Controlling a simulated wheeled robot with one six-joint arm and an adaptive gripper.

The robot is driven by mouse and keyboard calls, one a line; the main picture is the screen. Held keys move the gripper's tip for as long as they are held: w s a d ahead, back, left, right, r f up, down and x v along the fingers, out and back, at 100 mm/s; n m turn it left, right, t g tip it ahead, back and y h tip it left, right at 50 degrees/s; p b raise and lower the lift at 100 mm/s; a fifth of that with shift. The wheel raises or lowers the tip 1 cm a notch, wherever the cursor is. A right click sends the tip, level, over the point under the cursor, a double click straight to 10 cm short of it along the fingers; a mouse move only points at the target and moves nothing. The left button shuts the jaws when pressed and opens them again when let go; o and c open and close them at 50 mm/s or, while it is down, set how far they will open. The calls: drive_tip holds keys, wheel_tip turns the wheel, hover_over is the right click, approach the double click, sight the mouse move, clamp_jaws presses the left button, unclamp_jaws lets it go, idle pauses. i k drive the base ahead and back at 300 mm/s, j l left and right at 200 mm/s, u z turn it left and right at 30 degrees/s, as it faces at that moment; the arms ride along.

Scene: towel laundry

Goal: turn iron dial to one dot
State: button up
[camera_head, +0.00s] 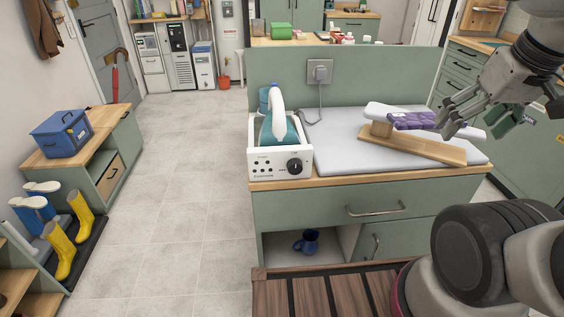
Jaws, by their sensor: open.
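The iron (275,118) rests in a white iron station (262,163) at the left end of the counter. The black round dial (295,166) is on the station's front face, at the right, with small dark marks to its left. The dial's pointer setting is too small to read. My gripper (452,122) is at the upper right, open and empty, above the right part of the ironing surface. It is well to the right of the dial and apart from it.
A small sleeve board (428,147) with a folded purple cloth (412,120) stands on the grey ironing pad (345,133), between my gripper and the station. A cord runs to a wall socket (320,71). A blue mug (307,241) sits in the open shelf below.

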sight(294, 167)
drive_tip(key=l+u, duration=0.2)
drive_tip(key=l, duration=1.1)
drive_tip(key=i, duration=0.05)
